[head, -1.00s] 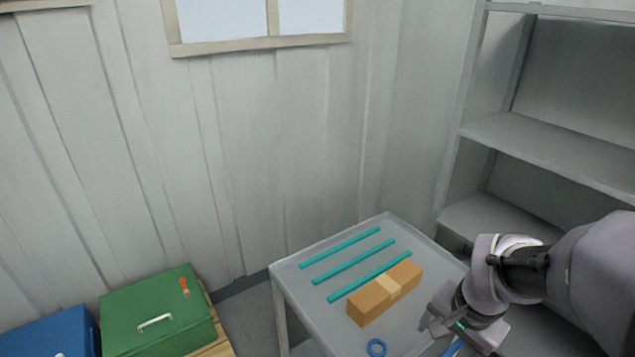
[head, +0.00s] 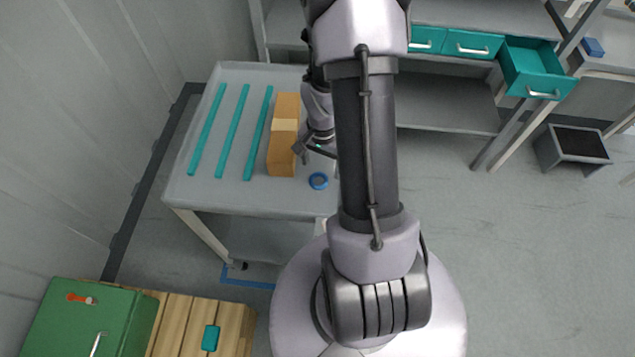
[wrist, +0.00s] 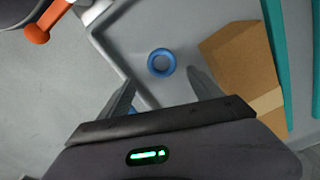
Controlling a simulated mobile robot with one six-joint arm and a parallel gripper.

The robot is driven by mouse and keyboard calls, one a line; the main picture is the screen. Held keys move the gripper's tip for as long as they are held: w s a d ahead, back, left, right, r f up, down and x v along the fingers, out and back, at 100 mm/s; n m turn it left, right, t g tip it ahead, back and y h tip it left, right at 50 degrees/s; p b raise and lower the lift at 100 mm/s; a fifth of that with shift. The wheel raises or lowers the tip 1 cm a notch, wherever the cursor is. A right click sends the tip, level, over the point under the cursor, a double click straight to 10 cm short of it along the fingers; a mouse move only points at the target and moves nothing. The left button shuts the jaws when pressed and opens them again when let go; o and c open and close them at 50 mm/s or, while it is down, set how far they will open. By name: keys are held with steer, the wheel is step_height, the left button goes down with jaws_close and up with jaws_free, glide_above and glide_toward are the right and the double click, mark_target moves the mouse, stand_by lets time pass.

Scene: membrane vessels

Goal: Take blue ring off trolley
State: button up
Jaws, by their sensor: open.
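The blue ring (head: 318,181) lies flat on the grey trolley (head: 240,197), near its front edge and close to the cardboard box. In the wrist view the ring (wrist: 161,63) shows whole, beyond and between the fingertips of my gripper (wrist: 160,82). My gripper is open and empty, and nothing touches the ring. In the head view my gripper (head: 305,156) hangs over the trolley beside the box, just behind the ring. My arm hides the trolley's right side.
A cardboard box (head: 282,155) and several teal strips (head: 232,130) lie on the trolley left of my gripper. An orange-handled thing (wrist: 37,33) shows at the wrist view's upper left. An open teal drawer (head: 538,72) juts out at right.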

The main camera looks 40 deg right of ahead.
mark_target(319, 182)
steer(key=f, duration=0.2)
steer(key=f+b, duration=0.1)
steer(key=f, duration=0.1)
steer(key=f+b, duration=0.1)
steer(key=shift+w+a+f, duration=0.1)
steer(key=shift+a+f, duration=0.3)
steer(key=shift+r, duration=0.15)
steer(key=shift+c, duration=0.4)
steer(key=c, duration=1.3)
